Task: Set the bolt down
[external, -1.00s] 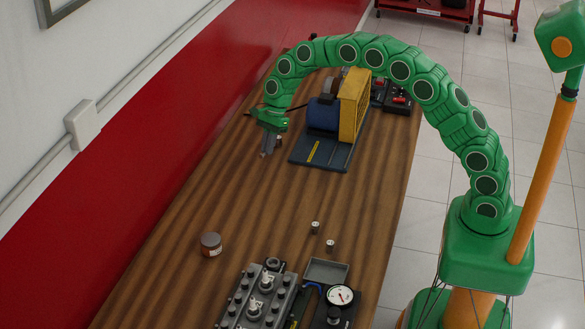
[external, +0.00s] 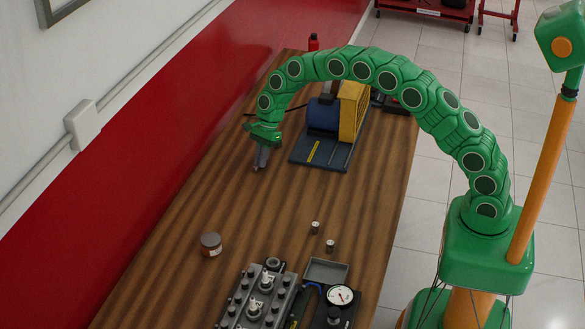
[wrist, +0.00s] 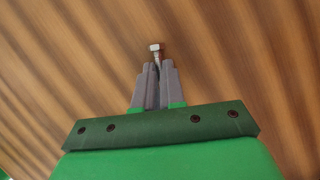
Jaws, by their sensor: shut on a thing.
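The bolt (wrist: 155,50) is a small silver bolt with a hex head, seen in the wrist view beyond my fingertips. My gripper (wrist: 154,72) is shut on it, with the grey fingers close together and the head sticking out past them. In the external view my gripper (external: 260,165) points down over the far left part of the wooden table (external: 185,200), left of the blue and yellow machine. The bolt is too small to make out clearly there. I cannot tell whether it touches the table.
The blue and yellow machine (external: 325,120) stands on a dark base right of my gripper. Bare wood lies between. A red wall (external: 150,160) borders the table's left side.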

